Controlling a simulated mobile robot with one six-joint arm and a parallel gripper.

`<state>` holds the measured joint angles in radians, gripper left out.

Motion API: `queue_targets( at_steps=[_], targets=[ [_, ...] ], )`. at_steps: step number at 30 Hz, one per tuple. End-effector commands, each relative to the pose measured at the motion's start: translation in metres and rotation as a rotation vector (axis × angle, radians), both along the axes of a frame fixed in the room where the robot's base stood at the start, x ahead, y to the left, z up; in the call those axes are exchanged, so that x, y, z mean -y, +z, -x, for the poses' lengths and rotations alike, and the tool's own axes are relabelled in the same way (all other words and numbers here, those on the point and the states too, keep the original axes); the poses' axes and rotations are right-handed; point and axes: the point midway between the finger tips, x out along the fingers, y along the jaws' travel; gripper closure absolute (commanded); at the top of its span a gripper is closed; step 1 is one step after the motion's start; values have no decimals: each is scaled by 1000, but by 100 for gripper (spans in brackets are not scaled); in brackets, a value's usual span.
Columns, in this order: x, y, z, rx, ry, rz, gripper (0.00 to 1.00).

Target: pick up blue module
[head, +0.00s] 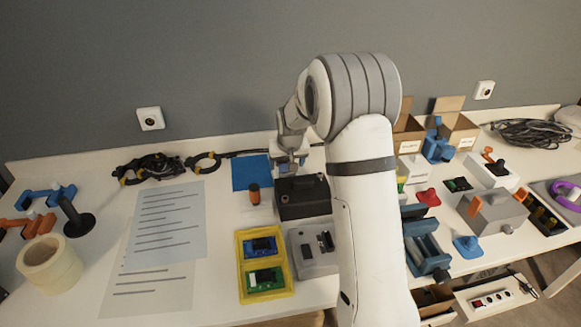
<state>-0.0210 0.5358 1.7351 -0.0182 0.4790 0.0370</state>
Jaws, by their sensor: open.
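A blue circuit-board module (260,247) lies in the upper compartment of a yellow tray (240,284), above a green board (265,280) in the lower one. My gripper (291,167) is open, behind the tray and to the right of it in the picture, over or just behind a black box (303,198). It is apart from the blue module. The fingertips are small here, and I cannot tell whether they touch the box.
A grey device (314,262) stands right beside the tray. An orange-topped cylinder (254,193) stands near a blue mat (251,172). Papers (165,225) lie left. Cartons (460,128), blue fixtures (428,246) and other parts crowd the right. My arm hides part of the table.

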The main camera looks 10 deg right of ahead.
Motion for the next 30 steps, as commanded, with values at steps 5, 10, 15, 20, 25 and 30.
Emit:
queue_targets(
  at_steps=[5, 10, 15, 20, 25, 30],
  targets=[
    [0, -2, -1, 2, 0, 0, 27],
    [0, -2, -1, 1, 1, 0, 34],
    [0, -2, -1, 1, 1, 0, 48],
    [0, -2, -1, 1, 1, 0, 61],
    [0, -2, -1, 1, 1, 0, 75],
    [0, -2, -1, 1, 1, 0, 86]
  ],
)
